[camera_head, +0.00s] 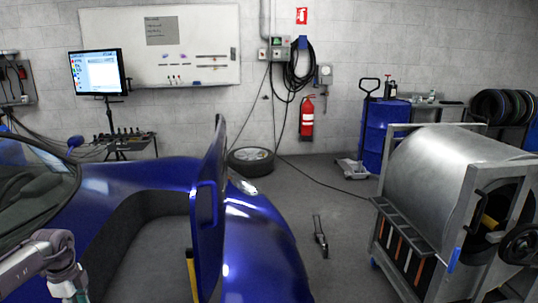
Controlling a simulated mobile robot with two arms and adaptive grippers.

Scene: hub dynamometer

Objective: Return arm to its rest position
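My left arm comes in at the lower left, bent at a grey joint, and runs down out of the picture. Its gripper and fingers lie outside the frame. My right arm and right gripper do not show. The blue car (262,245) stands just beyond my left arm, with a blue panel (207,205) standing upright on it beside a dark open bay (150,250). A yellow upright piece (191,272) shows at the foot of the panel. Whether my arm touches the car cannot be told.
A large metal drum in a wheeled frame (455,180) stands at the right. A dark long-handled tool (320,238) lies on the floor between car and drum. A wheel (250,161), fire extinguisher (307,118) and blue barrel (383,135) are by the back wall. The middle floor is mostly clear.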

